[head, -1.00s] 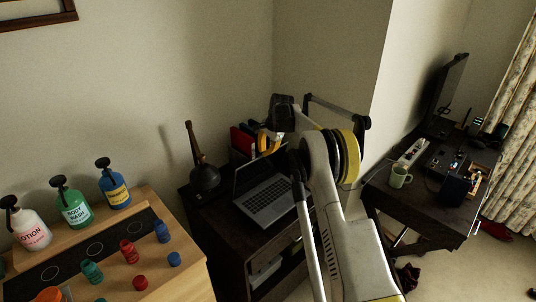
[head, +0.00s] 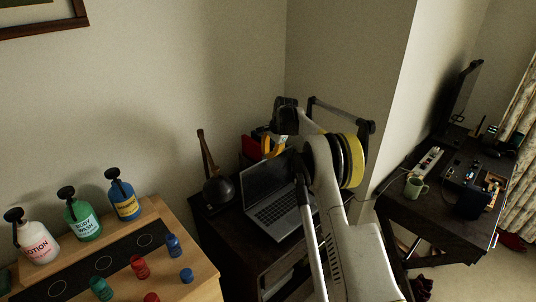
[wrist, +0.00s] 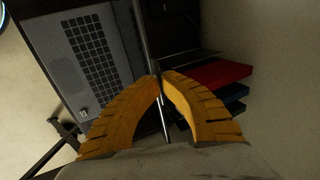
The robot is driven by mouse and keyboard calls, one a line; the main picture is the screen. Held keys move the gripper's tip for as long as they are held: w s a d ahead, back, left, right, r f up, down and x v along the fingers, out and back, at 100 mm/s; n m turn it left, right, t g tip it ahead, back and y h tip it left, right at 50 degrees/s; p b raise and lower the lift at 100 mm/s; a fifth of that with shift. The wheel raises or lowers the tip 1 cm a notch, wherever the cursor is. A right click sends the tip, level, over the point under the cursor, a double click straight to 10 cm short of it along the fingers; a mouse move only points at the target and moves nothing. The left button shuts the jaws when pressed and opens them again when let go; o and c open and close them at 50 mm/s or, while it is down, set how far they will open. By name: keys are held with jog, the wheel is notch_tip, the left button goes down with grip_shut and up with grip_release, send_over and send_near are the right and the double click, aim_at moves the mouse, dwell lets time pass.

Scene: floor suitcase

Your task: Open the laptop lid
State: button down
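The grey laptop stands with its lid (head: 264,174) raised steeply from the keyboard base (head: 280,208). In the wrist view the keyboard base (wrist: 82,55) lies at upper left. My gripper (head: 270,146) shows yellow fingers just behind the lid's top edge in the head view, and the arm hides the laptop's right side. In the wrist view my gripper's fingertips (wrist: 161,76) are almost together beside a thin grey strip that looks like the lid's edge. I cannot tell whether they touch it. Nothing is clearly held.
A dark round vessel with a tall neck (head: 218,188) stands close left of the laptop on the dark cabinet. Red books or folders (wrist: 213,73) lie behind the lid. A wall is close behind. A wooden cabinet with bottles (head: 125,200) is at left, a desk with a mug (head: 415,187) at right.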

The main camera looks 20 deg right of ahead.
jog(key=c, duration=1.6)
grip_release()
jog(key=shift+a+f, duration=0.1)
jog(key=shift+a, duration=0.05)
jog(key=v, duration=1.2)
